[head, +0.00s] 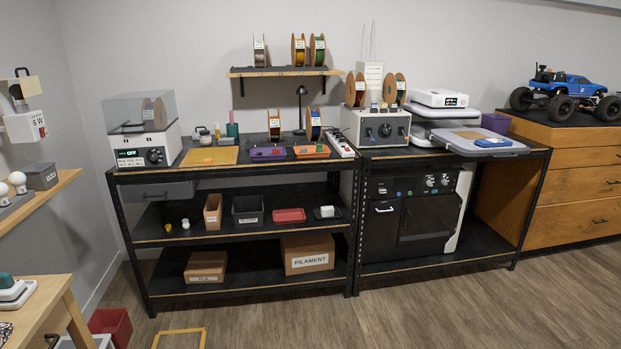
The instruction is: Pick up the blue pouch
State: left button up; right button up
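A small flat blue item (492,142), which looks like the blue pouch, lies on a pale grey tray or lid (460,151). The tray rests on the top of the right-hand black bench (345,152). A flat brownish sheet (466,134) lies beside the blue item on the same tray. Neither of my grippers is in the head view, so I cannot see whether they hold anything.
A white device (438,98) stands behind the tray, and a purple bin (496,122) is at its back right. A grey box with a dial (376,127) stands to the left. A wooden cabinet (572,175) adjoins the bench. The wooden floor (420,310) in front is mostly clear.

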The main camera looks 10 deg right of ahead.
aim_at(483, 142)
jog(key=i+z, duration=0.25)
jog(key=i, duration=0.35)
jog(key=i+j+z, duration=0.1)
jog(key=i+z, duration=0.15)
jog(key=i, duration=0.3)
jog(key=i+j+z, duration=0.25)
jog(key=i, duration=0.3)
